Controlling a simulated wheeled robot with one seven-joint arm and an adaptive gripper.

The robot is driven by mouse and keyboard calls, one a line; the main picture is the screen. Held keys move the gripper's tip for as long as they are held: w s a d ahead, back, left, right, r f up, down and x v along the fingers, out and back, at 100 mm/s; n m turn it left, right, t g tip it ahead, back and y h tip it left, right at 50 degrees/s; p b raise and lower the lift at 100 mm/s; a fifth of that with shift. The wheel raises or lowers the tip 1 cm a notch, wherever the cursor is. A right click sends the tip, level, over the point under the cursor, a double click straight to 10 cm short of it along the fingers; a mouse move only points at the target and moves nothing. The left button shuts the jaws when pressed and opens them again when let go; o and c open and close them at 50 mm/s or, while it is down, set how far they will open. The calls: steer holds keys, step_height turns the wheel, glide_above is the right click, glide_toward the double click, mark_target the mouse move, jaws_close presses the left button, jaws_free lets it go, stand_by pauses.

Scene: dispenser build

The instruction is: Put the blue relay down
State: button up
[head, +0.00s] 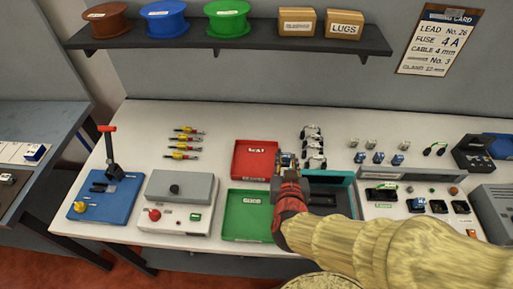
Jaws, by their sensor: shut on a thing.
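My gripper (286,167) is shut on a small blue relay (287,159), which is mostly hidden by the fingers. It hangs over the bench near the right edge of the red tray (241,171); its height above the surface is hard to tell. The green tray (236,216) lies in front of the red one, and a teal-edged tray (343,179) is partly covered by my arm.
The white bench (240,118) also holds a blue lever fixture (98,211), a grey test box (190,188), yellow-red screwdriver-like items (185,142), white-black parts (312,146) and a panel (428,205). A shelf (230,38) with spools hangs above. Bare bench shows behind the red tray.

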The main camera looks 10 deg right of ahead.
steer(key=w+a+f+b, duration=0.2)
steer(key=w+f, duration=0.1)
steer(key=w+a+f+b, duration=0.2)
steer(key=w, duration=0.2)
steer(key=w+a+f+b, duration=0.2)
steer(key=w+a+f, duration=0.1)
steer(key=shift+w+f, duration=0.3)
steer(key=shift+w+a+f, duration=0.2)
steer(key=shift+w+f, duration=0.05)
steer(key=shift+w+a+f+b, duration=0.1)
steer(key=shift+w+f+b, duration=0.05)
steer(key=shift+f+b, duration=0.15)
steer(key=shift+w+a+f+b, duration=0.15)
steer(key=shift+f+b, duration=1)
steer(key=shift+f, duration=0.45)
steer(key=shift+f, duration=0.15)
steer(key=o, duration=1)
